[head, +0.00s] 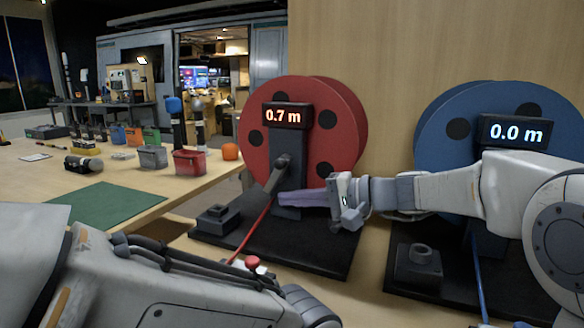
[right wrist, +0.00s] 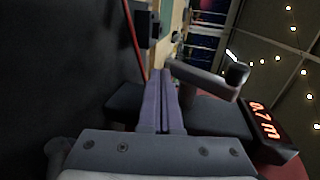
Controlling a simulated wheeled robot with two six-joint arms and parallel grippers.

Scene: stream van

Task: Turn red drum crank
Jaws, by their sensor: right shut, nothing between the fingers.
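The red drum (head: 340,110) stands upright on a black base, and its display (head: 286,115) reads 0.7 m. Its dark grey crank (head: 281,172) is on the front, with the arm running down and left from the hub. My right gripper (head: 283,198) reaches in from the right, with its purple fingers together and empty, just below the crank. In the right wrist view the closed fingers (right wrist: 163,90) point past the crank (right wrist: 205,77), which lies to their right with a visible gap at its knob end. My left arm crosses the lower left of the head view; its gripper is not visible.
A blue drum (head: 455,125) with a display of 0.0 m stands on the right, behind my right arm. A red cable (head: 256,230) runs down from the red drum. A table on the left holds a green mat (head: 105,210), a red bin (head: 190,162) and several small items.

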